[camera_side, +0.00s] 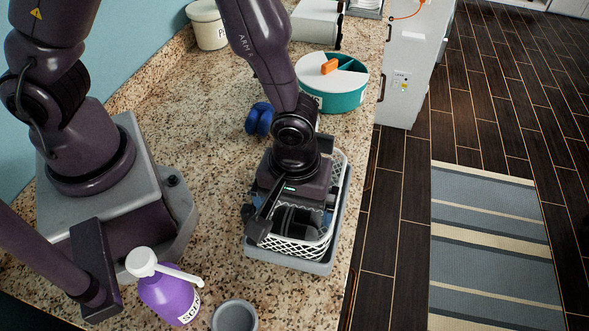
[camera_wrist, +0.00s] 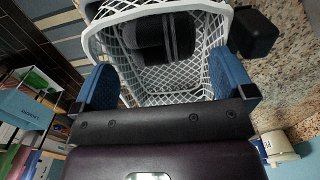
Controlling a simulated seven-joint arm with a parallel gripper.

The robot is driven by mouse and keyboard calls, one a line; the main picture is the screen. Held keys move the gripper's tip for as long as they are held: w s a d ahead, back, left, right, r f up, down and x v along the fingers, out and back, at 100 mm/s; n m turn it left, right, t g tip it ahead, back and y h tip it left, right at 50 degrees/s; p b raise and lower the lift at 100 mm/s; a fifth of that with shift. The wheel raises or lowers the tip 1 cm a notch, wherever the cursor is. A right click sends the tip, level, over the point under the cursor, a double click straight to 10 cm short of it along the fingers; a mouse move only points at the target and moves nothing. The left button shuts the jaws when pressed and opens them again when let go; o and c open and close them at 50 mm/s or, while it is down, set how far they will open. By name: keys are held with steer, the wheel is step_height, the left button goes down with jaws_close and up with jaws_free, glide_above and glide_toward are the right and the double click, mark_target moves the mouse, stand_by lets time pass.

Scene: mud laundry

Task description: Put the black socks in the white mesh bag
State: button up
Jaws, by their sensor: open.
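A white mesh bag, shaped like an open basket (camera_side: 295,247), stands in a grey tray (camera_side: 292,264) in the side view. Its lattice wall also shows in the wrist view (camera_wrist: 216,70). Dark socks with grey stripes (camera_wrist: 165,38) lie inside it at the far end; in the side view they show as a dark bundle (camera_side: 299,222), partly covered by my arm. My gripper (camera_side: 288,213) is over the bag, fingers spread. In the wrist view its two blue fingers (camera_wrist: 165,78) are wide apart, with nothing between them. Their exact height over the rim is unclear.
A blue bundle (camera_side: 259,118) lies behind the bag, near a teal round container (camera_side: 342,92). A purple bottle (camera_side: 169,294) and a grey cup (camera_side: 235,316) stand at the front. The counter's right edge is close to the tray. Bare speckled counter (camera_side: 205,130) lies left of it.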

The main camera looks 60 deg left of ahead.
steer(key=a+r+m+t, duration=0.15)
steer(key=a+r, duration=0.25)
steer(key=r, duration=0.6)
steer(key=a+r+m+t, duration=0.15)
steer(key=a+r, duration=0.35)
steer(key=r, duration=0.5)
steer(key=s+a+r+m+t, duration=0.2)
steer(key=s+a+r+m, duration=0.3)
steer(key=a+r+m, duration=0.1)
steer(key=shift+s+a+r+t, duration=0.15)
steer(key=shift+a+r+t, duration=0.15)
steer(key=shift+a+r, duration=0.45)
